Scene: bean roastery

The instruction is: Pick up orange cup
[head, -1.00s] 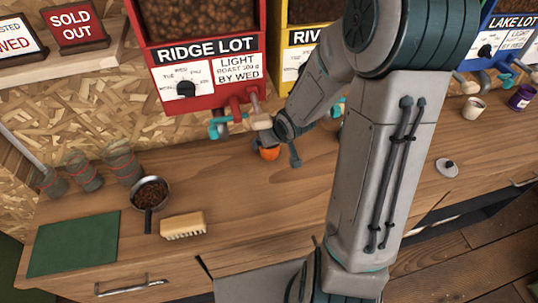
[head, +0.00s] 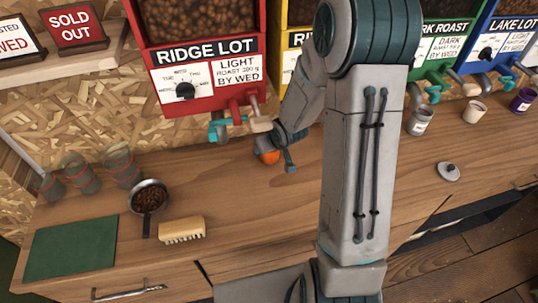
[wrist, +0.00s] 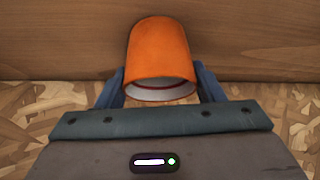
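The orange cup (head: 269,157) stands on the wooden counter below the red dispenser, partly hidden by my gripper in the head view. In the wrist view the cup (wrist: 159,55) is large and central, its rim and pale inside facing the camera. My gripper (head: 280,160) is down at the cup, with one dark finger to the right of it and a narrow gap between them. In the wrist view the blue fingers (wrist: 160,85) lie on both sides of the cup, very close to its walls. The gripper looks open around the cup.
The red dispenser's spout and handles (head: 235,124) hang just above and left of my gripper. A lid (head: 448,171) lies right.

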